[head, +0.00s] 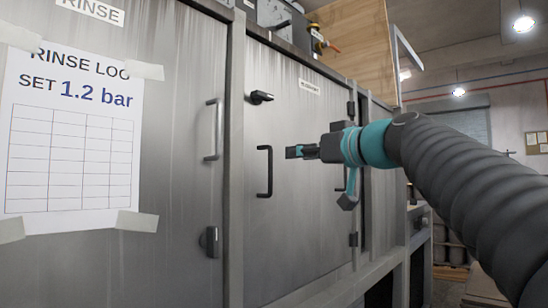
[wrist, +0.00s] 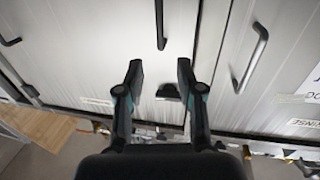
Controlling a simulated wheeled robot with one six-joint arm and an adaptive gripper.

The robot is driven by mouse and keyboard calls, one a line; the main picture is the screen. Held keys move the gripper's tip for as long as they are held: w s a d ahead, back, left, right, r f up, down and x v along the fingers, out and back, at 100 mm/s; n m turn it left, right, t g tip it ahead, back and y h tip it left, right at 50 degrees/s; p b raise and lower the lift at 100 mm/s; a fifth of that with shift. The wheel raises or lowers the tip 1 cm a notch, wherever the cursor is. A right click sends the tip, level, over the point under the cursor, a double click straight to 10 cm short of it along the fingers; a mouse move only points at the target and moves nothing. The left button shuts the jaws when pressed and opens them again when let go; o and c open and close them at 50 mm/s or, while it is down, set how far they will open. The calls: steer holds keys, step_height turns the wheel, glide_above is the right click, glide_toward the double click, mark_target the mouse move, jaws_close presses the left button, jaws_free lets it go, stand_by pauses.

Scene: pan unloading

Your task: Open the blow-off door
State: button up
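The middle steel door (head: 305,215) stands closed in the head view; its small label (head: 309,87) is too small to read. It has a black upright bar handle (head: 265,171) and a black turn latch (head: 261,97) near its upper left corner. My gripper (head: 290,152) is in front of this door, right of the handle in the picture. In the wrist view my gripper (wrist: 159,72) is open and empty. The latch (wrist: 168,91) shows between its fingers, beyond them, and the black handle (wrist: 160,25) shows above. I see no contact with either.
The rinse door (head: 170,200) at left has a silver handle (head: 214,130), a lower latch (head: 210,241) and a taped paper log (head: 72,135). Black hinges (head: 352,108) line the middle door's right edge. A rail (head: 310,291) runs below. Equipment and a wooden panel (head: 352,45) sit above.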

mark_target(272, 157)
steer(key=p+x, duration=0.2)
steer(key=x, duration=0.9)
steer(key=shift+w+a+p, duration=0.1)
steer(key=shift+p, duration=0.3)
jaws_close()
steer(key=shift+f, duration=0.1)
